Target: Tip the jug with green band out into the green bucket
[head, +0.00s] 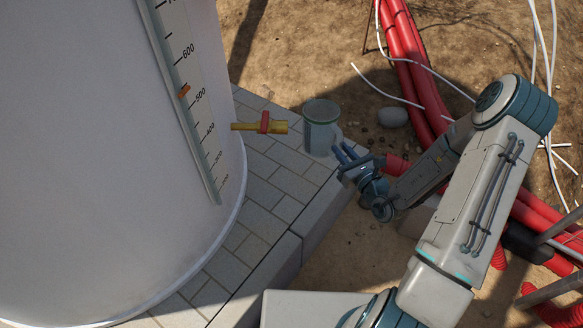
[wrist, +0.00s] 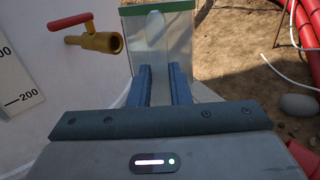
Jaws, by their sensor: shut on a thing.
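The jug with the green band (head: 321,130) is a pale grey, open-topped vessel with a green band near its rim. It is upright over the outer edge of the paving, beside the yellow tap; I cannot tell whether its base touches the slabs. In the wrist view the jug (wrist: 177,42) stands straight ahead, with its pale handle (wrist: 156,60) between my fingers. My gripper (head: 344,151) reaches it from the right and is shut on the handle. The inside of the jug is too small to make out. No green bucket shows in either view.
A large white tank (head: 90,160) with a scale fills the left. A yellow tap (head: 262,127) with a red lever sticks out towards the jug. Grey paving (head: 262,190) rings the tank. Red hoses (head: 415,70), white cables and a stone (head: 393,117) lie on the sand.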

